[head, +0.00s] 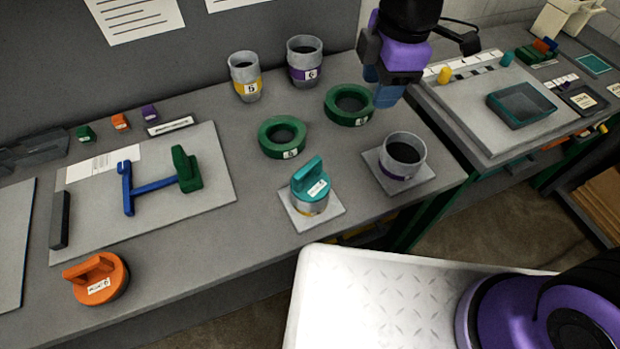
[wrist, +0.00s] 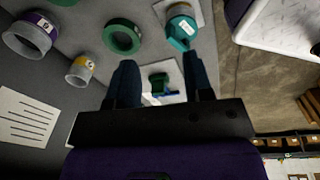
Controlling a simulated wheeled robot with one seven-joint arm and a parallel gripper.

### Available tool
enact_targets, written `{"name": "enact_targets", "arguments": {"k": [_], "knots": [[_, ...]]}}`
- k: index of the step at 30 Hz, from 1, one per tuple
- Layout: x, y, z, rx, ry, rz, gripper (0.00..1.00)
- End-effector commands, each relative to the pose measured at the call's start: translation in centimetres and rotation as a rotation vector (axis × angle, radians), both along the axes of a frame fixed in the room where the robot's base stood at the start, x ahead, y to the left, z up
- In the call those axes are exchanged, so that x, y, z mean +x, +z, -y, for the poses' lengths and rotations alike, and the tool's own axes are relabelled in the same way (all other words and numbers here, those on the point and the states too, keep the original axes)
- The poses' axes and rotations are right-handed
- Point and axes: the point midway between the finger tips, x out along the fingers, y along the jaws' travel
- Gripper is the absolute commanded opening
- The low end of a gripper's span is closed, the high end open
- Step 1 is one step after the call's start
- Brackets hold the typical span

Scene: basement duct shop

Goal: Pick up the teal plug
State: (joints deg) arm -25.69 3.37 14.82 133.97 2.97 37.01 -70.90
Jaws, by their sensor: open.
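The teal plug (head: 311,183) has a raised fin handle and a white label. It sits in the top of a grey cup with a yellow band, on a light square plate (head: 332,217) near the bench's front edge. In the wrist view the teal plug (wrist: 180,32) shows at the top, beyond my fingers. My gripper (head: 387,92) hangs above the back right of the bench, up and to the right of the plug and apart from it. In the wrist view my gripper (wrist: 160,85) is open, with nothing between its fingers.
An open grey cup (head: 402,156) stands right of the plug; two more cups (head: 245,76) (head: 305,62) stand behind. An orange plug (head: 97,278) lies at front left.

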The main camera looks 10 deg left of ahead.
Motion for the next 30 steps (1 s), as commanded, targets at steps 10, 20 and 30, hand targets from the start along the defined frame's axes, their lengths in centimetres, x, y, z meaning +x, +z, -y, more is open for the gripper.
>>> {"name": "enact_targets", "arguments": {"k": [10, 20, 30], "knots": [[-3.8, -7.5, -8.2, 0.0, 0.526, -0.091, 0.47], [-5.2, -10.5, -9.9, 0.009, 0.644, -0.109, 0.47], [-5.6, -14.4, -10.3, 0.009, 0.641, -0.107, 0.47]]}}
